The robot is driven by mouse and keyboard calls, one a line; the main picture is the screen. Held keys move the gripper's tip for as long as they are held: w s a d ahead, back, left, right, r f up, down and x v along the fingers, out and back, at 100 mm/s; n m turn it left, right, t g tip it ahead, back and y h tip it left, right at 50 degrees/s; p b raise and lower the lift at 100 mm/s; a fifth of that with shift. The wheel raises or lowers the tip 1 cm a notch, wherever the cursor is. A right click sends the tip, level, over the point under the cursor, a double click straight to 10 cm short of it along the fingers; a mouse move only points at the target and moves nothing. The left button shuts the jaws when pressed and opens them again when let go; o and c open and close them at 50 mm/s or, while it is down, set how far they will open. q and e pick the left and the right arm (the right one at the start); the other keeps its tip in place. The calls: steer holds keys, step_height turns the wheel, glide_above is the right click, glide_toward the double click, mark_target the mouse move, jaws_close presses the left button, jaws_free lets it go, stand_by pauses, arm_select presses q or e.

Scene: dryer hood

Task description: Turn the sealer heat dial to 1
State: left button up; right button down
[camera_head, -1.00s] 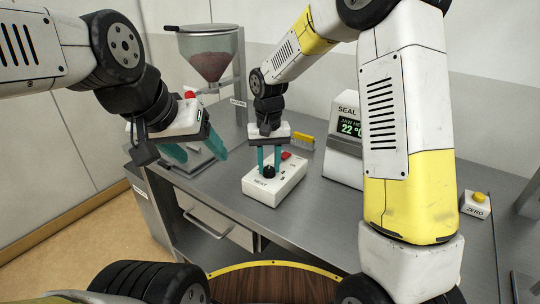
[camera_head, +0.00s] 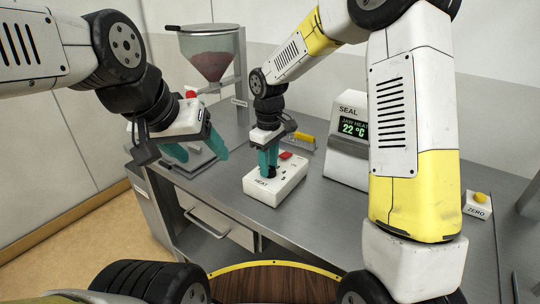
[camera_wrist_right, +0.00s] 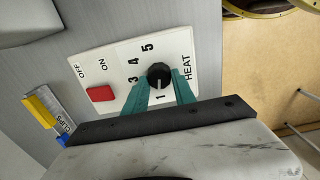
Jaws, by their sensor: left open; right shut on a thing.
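The white sealer control box (camera_head: 290,183) lies on the steel bench, with HEAT printed on its near end. Its black heat dial (camera_wrist_right: 158,76) shows in the right wrist view, with 1, 3, 4 and 5 visible around it. The 2 is hidden, probably behind a finger. A pale mark on the dial seems to face the 1, but it is small. My right gripper (camera_head: 268,164) points down with its teal fingers on either side of the dial, shut on it. My left gripper (camera_head: 196,153) is open and empty, left of the box.
A red switch (camera_wrist_right: 100,93) sits on the box beside the dial. The SEAL display (camera_head: 352,128) reads 22 °C. A yellow-handled clips item (camera_head: 304,140) lies behind the box.

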steer(key=shift+n, duration=0.6)
steer(key=c, duration=1)
jaws_free()
steer(key=shift+c, duration=0.2)
steer(key=shift+r, duration=3.9)
steer(key=shift+r, duration=0.1)
